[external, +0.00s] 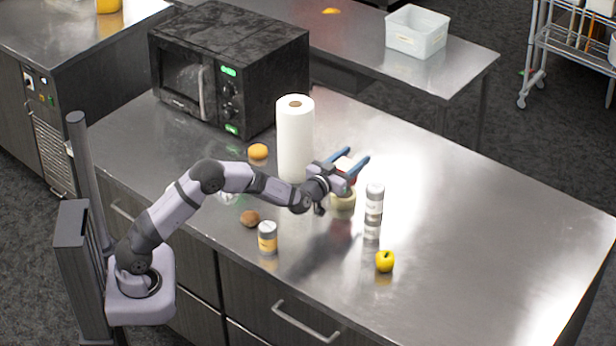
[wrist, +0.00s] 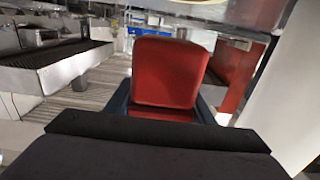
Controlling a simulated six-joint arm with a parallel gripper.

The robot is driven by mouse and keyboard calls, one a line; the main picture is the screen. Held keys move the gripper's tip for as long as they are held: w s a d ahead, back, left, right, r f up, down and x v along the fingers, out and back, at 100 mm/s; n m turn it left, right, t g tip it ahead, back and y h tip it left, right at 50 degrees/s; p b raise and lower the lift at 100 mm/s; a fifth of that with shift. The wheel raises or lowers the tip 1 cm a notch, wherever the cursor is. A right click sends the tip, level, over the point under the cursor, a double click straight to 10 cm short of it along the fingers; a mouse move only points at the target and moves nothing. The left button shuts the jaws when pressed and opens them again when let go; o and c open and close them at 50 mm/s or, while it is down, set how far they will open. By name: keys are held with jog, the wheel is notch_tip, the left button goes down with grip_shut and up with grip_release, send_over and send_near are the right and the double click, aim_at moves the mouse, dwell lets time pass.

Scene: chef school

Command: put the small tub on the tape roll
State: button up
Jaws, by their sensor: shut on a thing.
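The small tub (external: 347,164), red with a pale top, is between the blue fingers of my gripper (external: 349,166), held above the counter. In the wrist view the red tub (wrist: 168,72) fills the middle, with the blue fingers at its sides. The tape roll, a cream ring (external: 343,202), lies on the counter just below my gripper in the picture. My wrist partly hides it. I cannot tell the exact gap between tub and roll.
A paper towel roll (external: 295,140) stands just left of my gripper. A grey-and-white shaker (external: 374,205) stands to the right, with a yellow apple (external: 385,261) in front. An orange-labelled jar (external: 267,237), a brown fruit (external: 249,219) and an orange (external: 258,152) are left. The right counter is clear.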

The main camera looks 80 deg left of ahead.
aim_at(346, 163)
jog(key=shift+f, duration=1.6)
jog(key=shift+f, duration=0.15)
jog(key=o, duration=1.3)
jog(key=shift+s+d, duration=0.45)
jog(key=shift+d, duration=0.1)
jog(key=shift+s+d+r, duration=0.5)
jog(key=shift+s+d, duration=0.05)
jog(key=shift+s, duration=0.05)
jog(key=shift+r+b, duration=0.55)
jog(key=shift+r, duration=2.6)
